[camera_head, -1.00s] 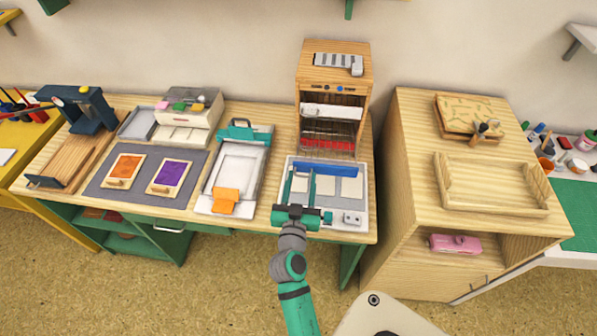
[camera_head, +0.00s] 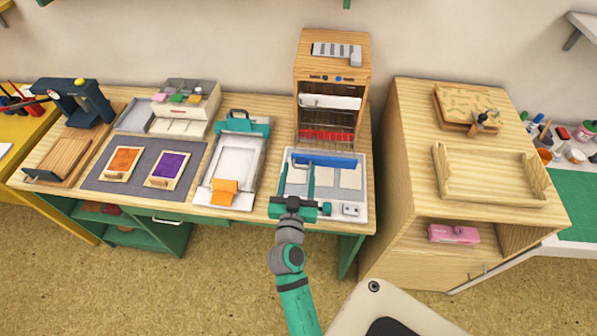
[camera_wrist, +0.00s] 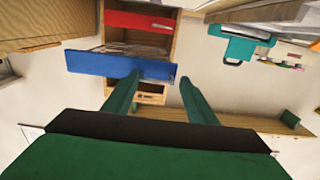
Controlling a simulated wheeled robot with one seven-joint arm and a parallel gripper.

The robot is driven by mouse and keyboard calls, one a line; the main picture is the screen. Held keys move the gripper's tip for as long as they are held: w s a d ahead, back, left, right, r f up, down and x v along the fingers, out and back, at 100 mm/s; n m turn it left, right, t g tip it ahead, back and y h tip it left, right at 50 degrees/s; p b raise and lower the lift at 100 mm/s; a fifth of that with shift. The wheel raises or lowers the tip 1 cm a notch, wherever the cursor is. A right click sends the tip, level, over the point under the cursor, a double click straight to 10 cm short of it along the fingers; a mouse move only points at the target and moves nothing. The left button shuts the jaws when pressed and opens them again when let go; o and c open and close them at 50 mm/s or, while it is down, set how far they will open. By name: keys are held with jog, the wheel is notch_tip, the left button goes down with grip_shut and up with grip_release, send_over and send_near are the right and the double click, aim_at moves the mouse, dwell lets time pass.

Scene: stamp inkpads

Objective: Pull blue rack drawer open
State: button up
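The wooden rack (camera_head: 312,65) stands at the back of the desk, with a white-fronted drawer (camera_head: 332,102) in it. The blue drawer's front (camera_head: 325,160) stands out from the rack low down, over the white tray. The wrist view shows this blue front (camera_wrist: 118,64) nearer than the red drawer front (camera_wrist: 140,20), with a strip of drawer behind it. My gripper (camera_head: 297,164) is in front of the rack, its two fingers reaching toward the blue front.
The white tray (camera_head: 360,213) lies under my gripper. A teal-clipped board (camera_head: 234,160) is to the left, beside a grey mat (camera_head: 137,180) with orange and purple inkpads. A wooden cabinet (camera_head: 405,150) stands close on the right.

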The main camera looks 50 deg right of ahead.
jog(key=v, duration=1)
jog(key=shift+s+a, duration=0.2)
jog(key=shift+a, duration=0.15)
jog(key=s+a+f+n+t+y, duration=0.15)
jog(key=a+f+n+y, duration=0.3)
jog(key=a, duration=0.65)
jog(key=s+a+f+n+t+y, duration=0.1)
jog(key=a+f+n+t+y, duration=0.3)
jog(key=a, duration=0.6)
jog(key=s+a+r+n+y, duration=0.1)
jog(key=s+a+r+y, duration=0.2)
jog(key=s+a, duration=0.2)
jog(key=s+a+r+n+y, duration=0.2)
jog(key=s+a+y, duration=0.2)
jog(key=s+a, duration=0.2)
jog(key=shift+s+a+r+t, duration=0.2)
jog(key=shift+a+r+t, duration=0.25)
jog(key=shift+a, duration=0.25)
jog(key=shift+n, duration=0.25)
